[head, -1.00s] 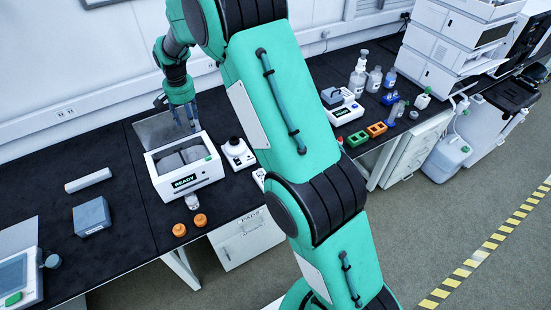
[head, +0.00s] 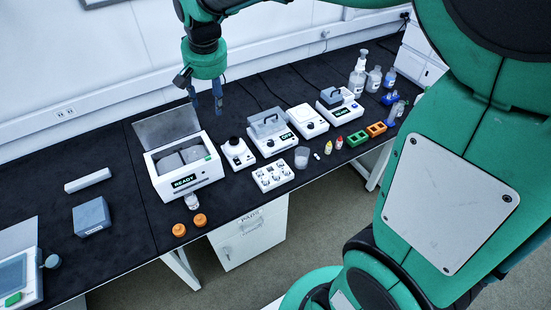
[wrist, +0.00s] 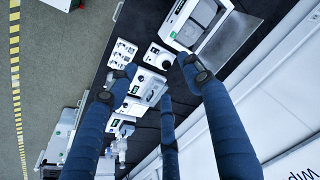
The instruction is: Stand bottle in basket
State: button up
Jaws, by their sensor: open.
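My gripper (head: 206,100) is open and empty, raised above the bench, right of and behind the white box. Its dark blue fingers spread apart in the wrist view (wrist: 158,78). A small clear bottle (head: 192,201) stands on the bench against the front of the white box labelled READY (head: 186,184). Two orange caps (head: 179,230) (head: 200,220) lie in front of it. The box's lid (head: 168,125) is raised, and grey shapes show inside. I cannot tell whether one of these is the basket.
Right of the box stand a small white device (head: 238,158), a white holder with several wells (head: 273,175), a lidded device (head: 270,132) and a clear beaker (head: 302,157). Bottles (head: 374,79) stand at the far right.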

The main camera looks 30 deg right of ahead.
jog(key=s+d+r+n+t, duration=0.1)
jog(key=s, duration=1.4)
jog(key=s+d+r+n+t, duration=0.1)
jog(key=s+d+n, duration=0.1)
jog(key=s, duration=1.3)
jog(key=shift+d+r+t, duration=0.2)
jog(key=shift+r+t, duration=0.05)
jog(key=shift+t, duration=0.05)
jog(key=shift+s, duration=0.1)
notch_tip(320, 180, down, 6)
jog(key=b, duration=0.6)
jog(key=shift+f, duration=0.15)
notch_tip(320, 180, down, 12)
jog(key=b, duration=1.2)
